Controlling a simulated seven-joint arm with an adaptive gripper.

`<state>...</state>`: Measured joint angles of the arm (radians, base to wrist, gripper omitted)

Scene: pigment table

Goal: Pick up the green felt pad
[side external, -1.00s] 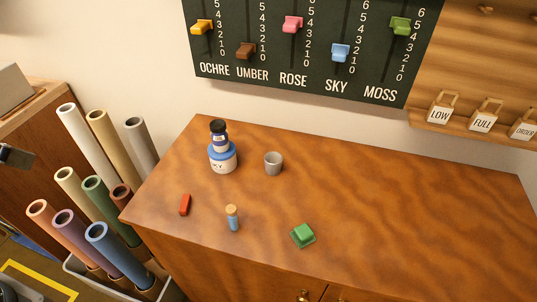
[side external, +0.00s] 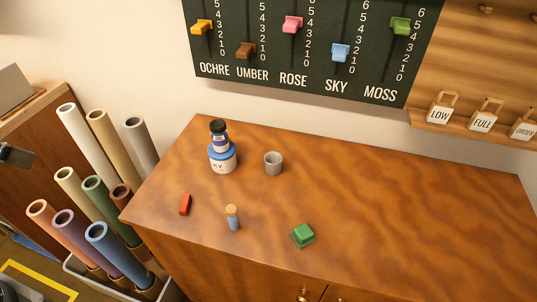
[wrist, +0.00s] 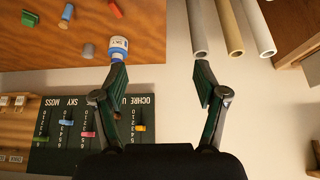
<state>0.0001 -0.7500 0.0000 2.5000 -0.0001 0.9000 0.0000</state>
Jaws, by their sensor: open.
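The green felt pad (side external: 302,236) lies on the wooden cabinet top near its front edge, right of a small corked blue vial (side external: 232,217). In the wrist view the pad (wrist: 30,18) is at the top left, partly in the corner region. My gripper (wrist: 160,82) is open and empty, its two fingers well apart. The pad is not between the fingers and is far from them. In the side external view only a dark grey piece shows at the left edge; I cannot tell if it is my gripper.
A red block (side external: 185,204), a grey cup (side external: 273,163) and a blue-and-white jar (side external: 222,158) with a smaller dark-capped jar on top stand on the cabinet. Several rolls (side external: 96,210) stand upright at the left. A slider board (side external: 310,50) hangs behind. The cabinet's right side is clear.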

